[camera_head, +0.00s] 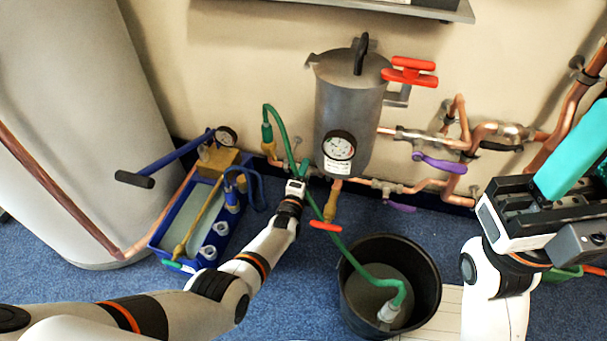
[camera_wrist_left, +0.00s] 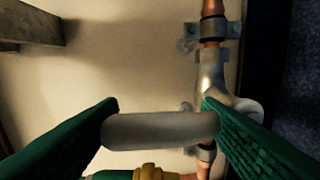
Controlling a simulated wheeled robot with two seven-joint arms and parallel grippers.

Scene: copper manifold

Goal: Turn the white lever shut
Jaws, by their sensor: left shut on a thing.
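The white lever (camera_wrist_left: 160,130) shows in the left wrist view as a pale grey-white bar lying across the picture. My left gripper (camera_head: 297,188) is at the pipework below and left of the grey tank in the head view. Its two green fingers (camera_wrist_left: 160,112) touch the two ends of the lever and hold it between them. In the head view I cannot make out the lever at the gripper. My right gripper (camera_head: 575,155) is at the right edge, with teal fingers partly cut off, so its opening cannot be judged.
The grey tank (camera_head: 345,110) with a gauge (camera_head: 339,147) hangs above. Copper pipes with purple levers (camera_head: 440,164) run to the right. A green hose (camera_head: 345,254) leads into a black bucket (camera_head: 425,262). A blue pump tray (camera_head: 160,238) stands left of my left arm.

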